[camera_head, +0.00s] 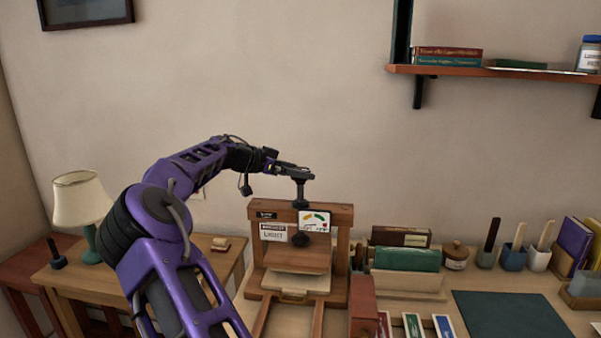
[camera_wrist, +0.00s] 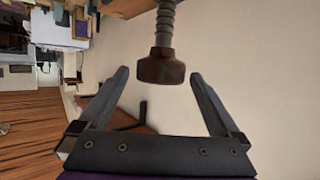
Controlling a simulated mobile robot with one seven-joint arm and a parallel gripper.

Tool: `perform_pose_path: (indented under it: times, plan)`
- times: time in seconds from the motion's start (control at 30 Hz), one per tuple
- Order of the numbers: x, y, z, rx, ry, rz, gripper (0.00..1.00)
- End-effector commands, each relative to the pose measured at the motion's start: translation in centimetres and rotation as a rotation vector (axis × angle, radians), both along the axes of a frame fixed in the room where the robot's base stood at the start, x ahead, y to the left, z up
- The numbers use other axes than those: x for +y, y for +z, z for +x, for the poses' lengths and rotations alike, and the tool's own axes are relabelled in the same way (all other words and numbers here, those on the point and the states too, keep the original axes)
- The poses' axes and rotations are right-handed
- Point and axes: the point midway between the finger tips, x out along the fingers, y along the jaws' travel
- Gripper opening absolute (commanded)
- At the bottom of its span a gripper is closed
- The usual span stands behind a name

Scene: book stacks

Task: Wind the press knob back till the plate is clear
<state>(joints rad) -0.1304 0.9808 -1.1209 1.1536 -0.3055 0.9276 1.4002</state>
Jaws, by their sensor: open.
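The wooden press (camera_head: 342,245) stands on the bench in the head view, with its dark screw post (camera_head: 300,192) rising from the top beam. My gripper (camera_head: 300,172) is at the top of that post. In the wrist view a dark brown knob (camera_wrist: 161,68) on a threaded stem (camera_wrist: 165,25) sits at the open tips of my gripper (camera_wrist: 160,80), with space either side; I see no grip on it. Below the beam a dark screw end (camera_head: 300,239) shows above the wooden plate (camera_head: 297,259). A pale block (camera_head: 300,283) lies under the plate; contact is unclear.
A lamp (camera_head: 80,200) stands left.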

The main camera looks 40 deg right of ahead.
Motion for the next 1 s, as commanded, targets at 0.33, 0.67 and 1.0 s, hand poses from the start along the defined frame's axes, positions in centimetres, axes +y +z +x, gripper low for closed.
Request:
perform_pose_path:
  times: [0.33,0.67,1.0]
  plan:
    - [-1.36,-0.58,-0.22,-0.001,0.002,0.001,0.99]
    - [-1.34,-0.56,-0.24,0.0,0.001,0.0,0.63]
    - [-1.33,-0.56,-0.23,-0.001,0.002,0.0,0.14]
